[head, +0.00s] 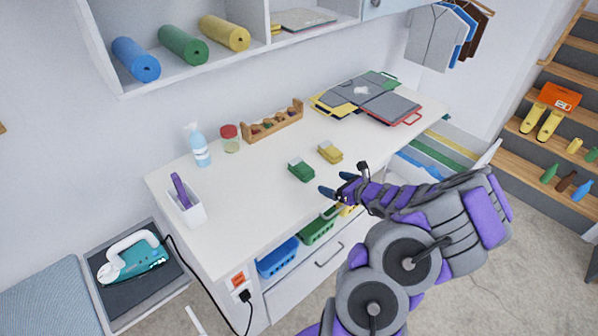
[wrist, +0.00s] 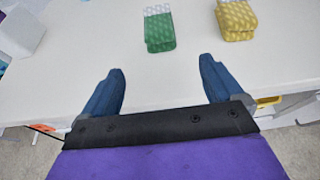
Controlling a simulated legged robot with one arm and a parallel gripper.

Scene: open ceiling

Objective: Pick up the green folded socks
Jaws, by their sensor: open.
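The green folded socks (head: 301,171) lie on the white counter, near its front edge. In the wrist view the green socks (wrist: 159,29) are at the top middle, beyond my fingertips and roughly in line with the gap between them. The yellow folded socks (head: 330,152) lie to their right on the counter, and they also show in the wrist view (wrist: 236,19). My gripper (head: 337,183) is open and empty near the counter's front edge, just right of and nearer than the green socks. Its two blue fingers (wrist: 162,70) are spread apart and not touching the socks.
A white counter (head: 240,200) has free room around the socks. A spray bottle (head: 201,150), a red-lidded jar (head: 230,140), a wooden rack (head: 272,126) and folding boards (head: 370,97) stand behind. A white container (head: 188,210) is at left. Drawers with baskets (head: 278,259) are below.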

